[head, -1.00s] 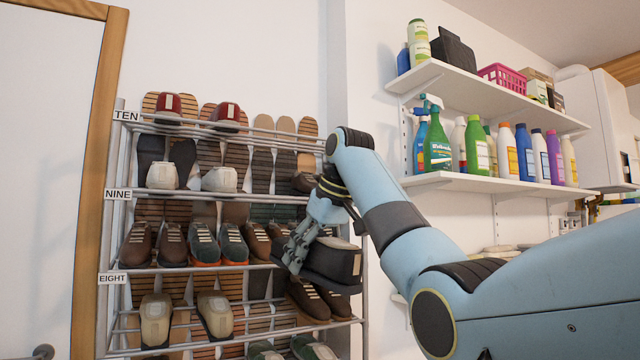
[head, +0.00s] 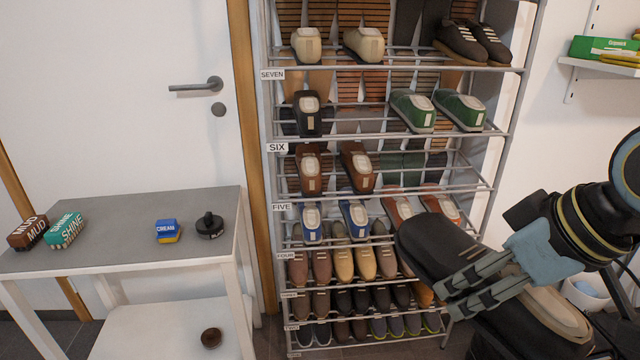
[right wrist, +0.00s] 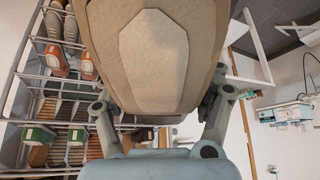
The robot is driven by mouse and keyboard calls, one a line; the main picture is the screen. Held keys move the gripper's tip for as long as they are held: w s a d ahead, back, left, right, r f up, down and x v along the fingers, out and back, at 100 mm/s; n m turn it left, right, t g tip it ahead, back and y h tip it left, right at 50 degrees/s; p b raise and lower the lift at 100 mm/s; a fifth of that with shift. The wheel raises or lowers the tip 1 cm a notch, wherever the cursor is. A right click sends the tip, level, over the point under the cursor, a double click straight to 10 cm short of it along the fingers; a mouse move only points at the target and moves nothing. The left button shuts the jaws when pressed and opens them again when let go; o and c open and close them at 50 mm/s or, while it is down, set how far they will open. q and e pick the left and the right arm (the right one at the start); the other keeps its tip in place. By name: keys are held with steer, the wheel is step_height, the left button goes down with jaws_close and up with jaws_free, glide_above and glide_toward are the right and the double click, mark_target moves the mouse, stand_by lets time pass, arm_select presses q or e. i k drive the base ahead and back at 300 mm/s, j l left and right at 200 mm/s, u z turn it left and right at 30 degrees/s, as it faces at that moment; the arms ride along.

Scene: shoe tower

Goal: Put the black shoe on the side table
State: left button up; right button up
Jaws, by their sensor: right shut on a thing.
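My right gripper (head: 450,298) is at the lower right of the head view, shut on a large black shoe (head: 432,246). The shoe is held in the air in front of the rack, its dark toe pointing up and left and its beige inside showing beyond the fingers. In the right wrist view a tan surface of the held shoe (right wrist: 155,60) fills the top middle between the fingers. The side table (head: 120,238), grey-topped with white legs, stands at the left of the head view, well apart from the shoe. My left gripper is not in view.
On the table are a brown MUD box (head: 28,233), a teal SHINE box (head: 65,230), a blue CREAM box (head: 167,231) and a black round item (head: 210,226). Its front top is bare.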

mark_target(131, 222)
steer(key=i+j+u, duration=0.1)
steer(key=j, duration=0.35)
steer(key=i+j, duration=0.25)
steer(key=j, duration=0.2)
steer(key=i+j+u, duration=0.15)
steer(key=j, duration=0.3)
steer(key=i+j, duration=0.2)
steer(key=j, duration=0.25)
steer(key=i+j+u, duration=0.15)
steer(key=j, duration=0.25)
steer(key=i+j, duration=0.25)
steer(key=j, duration=0.15)
steer(key=i+j+u, duration=0.15)
steer(key=j, duration=0.3)
steer(key=i, duration=0.05)
